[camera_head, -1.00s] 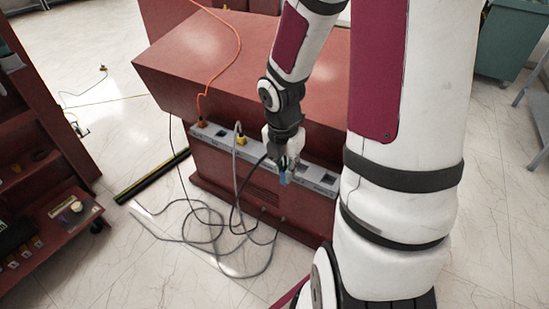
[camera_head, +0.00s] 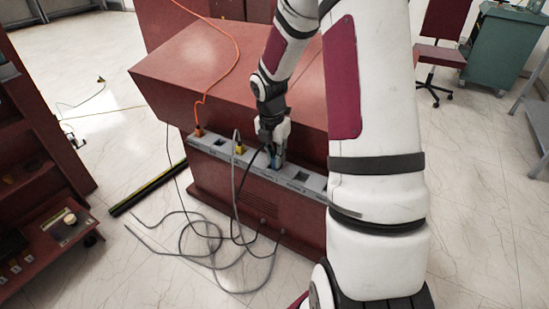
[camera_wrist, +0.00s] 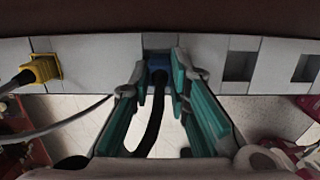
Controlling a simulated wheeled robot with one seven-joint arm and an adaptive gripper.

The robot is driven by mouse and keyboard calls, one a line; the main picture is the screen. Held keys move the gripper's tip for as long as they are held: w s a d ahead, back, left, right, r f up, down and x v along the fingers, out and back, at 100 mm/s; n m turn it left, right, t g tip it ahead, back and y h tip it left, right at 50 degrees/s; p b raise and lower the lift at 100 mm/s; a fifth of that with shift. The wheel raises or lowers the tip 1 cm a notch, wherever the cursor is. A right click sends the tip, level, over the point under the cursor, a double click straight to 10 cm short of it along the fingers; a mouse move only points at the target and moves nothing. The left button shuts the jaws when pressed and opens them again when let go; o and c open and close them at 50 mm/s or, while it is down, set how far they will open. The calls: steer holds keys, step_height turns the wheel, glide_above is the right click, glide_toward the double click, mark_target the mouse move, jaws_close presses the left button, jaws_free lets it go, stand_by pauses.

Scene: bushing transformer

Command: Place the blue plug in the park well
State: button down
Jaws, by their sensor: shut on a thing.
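My gripper (camera_head: 273,150) is at the front of the grey socket strip (camera_head: 222,150) on the red cabinet. In the wrist view its green-padded fingers (camera_wrist: 160,84) are on both sides of the blue plug (camera_wrist: 158,62), shut on it. A black cable hangs from the plug. The plug is at a dark opening in the strip, between plain grey panels; the fingers partly hide it, and I cannot tell how deep it sits. Two square wells, one nearer (camera_wrist: 238,66) and one farther right (camera_wrist: 307,68), are empty. The labels are too small to read.
A yellow plug (camera_wrist: 42,70) with a grey cable sits in the strip to the left. An orange plug (camera_head: 198,131) is farther left. Loose cables (camera_head: 215,240) lie on the floor before the cabinet. A red shelf (camera_head: 45,220) stands at left.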

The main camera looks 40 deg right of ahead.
steer(key=shift+f, duration=0.25)
steer(key=c, duration=1.5)
jaws_free()
step_height(320, 180, up, 12)
steer(key=a+p, duration=0.2)
steer(key=p, duration=0.1)
steer(key=s+a+r+m, duration=1)
steer(key=s+a+r, duration=0.1)
steer(key=r, duration=0.1)
steer(key=s+a+m, duration=0.3)
steer(key=s+m, duration=0.1)
steer(key=s, duration=0.2)
steer(key=s+a+m+t+y, duration=0.1)
steer(key=s+a+m, duration=0.2)
steer(key=s, duration=0.3)
steer(key=s+a+r+m, duration=0.1)
steer(key=s+a+m, duration=0.2)
steer(key=s+m, duration=0.2)
steer(key=shift+s+t, duration=0.4)
steer(key=shift+s, duration=0.1)
